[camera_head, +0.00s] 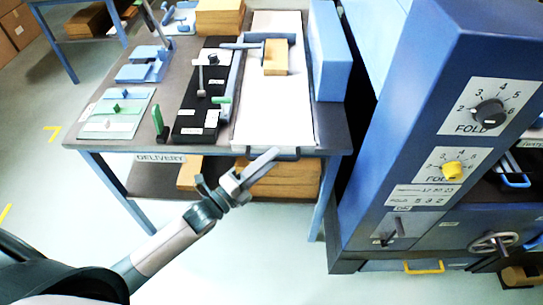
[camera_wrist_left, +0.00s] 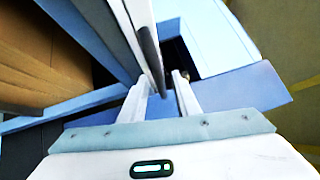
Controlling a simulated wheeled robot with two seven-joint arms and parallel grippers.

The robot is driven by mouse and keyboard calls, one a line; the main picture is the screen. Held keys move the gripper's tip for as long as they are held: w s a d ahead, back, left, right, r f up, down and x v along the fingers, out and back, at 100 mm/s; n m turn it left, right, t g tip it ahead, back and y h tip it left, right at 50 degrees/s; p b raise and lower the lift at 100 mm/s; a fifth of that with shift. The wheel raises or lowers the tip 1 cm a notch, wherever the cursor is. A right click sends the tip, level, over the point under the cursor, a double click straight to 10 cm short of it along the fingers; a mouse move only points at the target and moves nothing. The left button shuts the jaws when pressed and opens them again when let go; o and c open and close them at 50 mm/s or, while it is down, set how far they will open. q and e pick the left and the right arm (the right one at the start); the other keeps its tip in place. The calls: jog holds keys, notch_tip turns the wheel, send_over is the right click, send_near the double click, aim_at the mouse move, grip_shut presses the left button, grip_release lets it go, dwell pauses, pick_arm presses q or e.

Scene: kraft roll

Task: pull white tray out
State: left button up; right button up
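The white tray (camera_head: 262,115) is a long, flat tray lying on the table top, with a brown block and a blue frame on its far part. A dark handle (camera_head: 288,154) is at its near edge, over the table's front edge. My left gripper (camera_head: 268,160) is just in front of this handle. In the left wrist view my left gripper (camera_wrist_left: 164,90) has its fingers apart, and the dark handle bar (camera_wrist_left: 150,55) reaches down between or just above the fingertips. I cannot tell whether they touch it. My right gripper is not in view.
The grey table (camera_head: 135,140) also bears a black board (camera_head: 200,105) with labels, left of the tray. A blue block (camera_head: 328,55) stands close on the tray's right. A blue machine (camera_head: 400,130) with dials is at right. Brown stacks lie on the lower shelf. Floor in front is clear.

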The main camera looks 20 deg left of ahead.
pick_arm(q)
jog(key=shift+w+d+r, duration=0.1)
jog(key=shift+w+d, duration=0.2)
jog(key=shift+w, duration=0.15)
grip_shut()
jog(key=shift+s, duration=0.15)
